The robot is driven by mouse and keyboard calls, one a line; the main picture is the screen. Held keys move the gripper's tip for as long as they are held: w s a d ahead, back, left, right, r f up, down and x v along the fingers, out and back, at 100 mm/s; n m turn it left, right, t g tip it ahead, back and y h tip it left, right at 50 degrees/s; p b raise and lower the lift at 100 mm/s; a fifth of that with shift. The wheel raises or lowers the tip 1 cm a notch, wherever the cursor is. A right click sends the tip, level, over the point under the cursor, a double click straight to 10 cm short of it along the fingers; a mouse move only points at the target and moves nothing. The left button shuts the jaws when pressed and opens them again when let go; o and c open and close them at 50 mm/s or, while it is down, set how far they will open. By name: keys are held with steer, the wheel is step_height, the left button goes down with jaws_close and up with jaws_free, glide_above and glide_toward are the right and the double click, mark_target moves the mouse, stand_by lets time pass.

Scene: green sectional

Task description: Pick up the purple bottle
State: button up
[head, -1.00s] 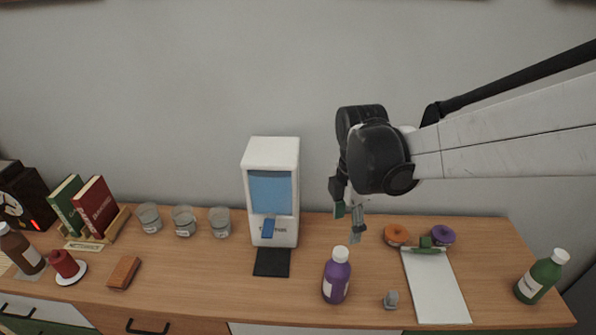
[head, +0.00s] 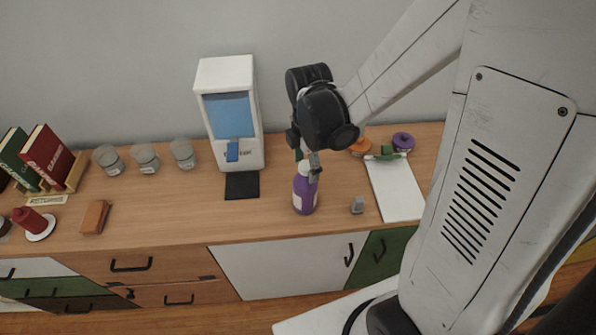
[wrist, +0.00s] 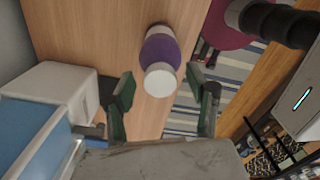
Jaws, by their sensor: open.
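The purple bottle (head: 304,192) with a white cap stands upright on the wooden cabinet top, in front and to the right of the white dispenser. My gripper (head: 307,165) hangs right over the bottle's cap in the head view and hides part of the cap. In the wrist view the purple bottle (wrist: 161,56) shows its white cap toward the camera, just beyond and between the open green-padded fingers of my gripper (wrist: 163,98). The gripper is open and holds nothing. I cannot tell whether any finger touches the cap.
The white dispenser (head: 226,105) stands left of the bottle, with a black mat (head: 242,186) before it. A small grey object (head: 357,205) and a white clipboard (head: 398,190) lie to the right. Glass jars (head: 145,157) stand farther left. The cabinet's front edge is near the bottle.

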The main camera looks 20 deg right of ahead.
steer(key=shift+f, duration=0.95)
jaws_close()
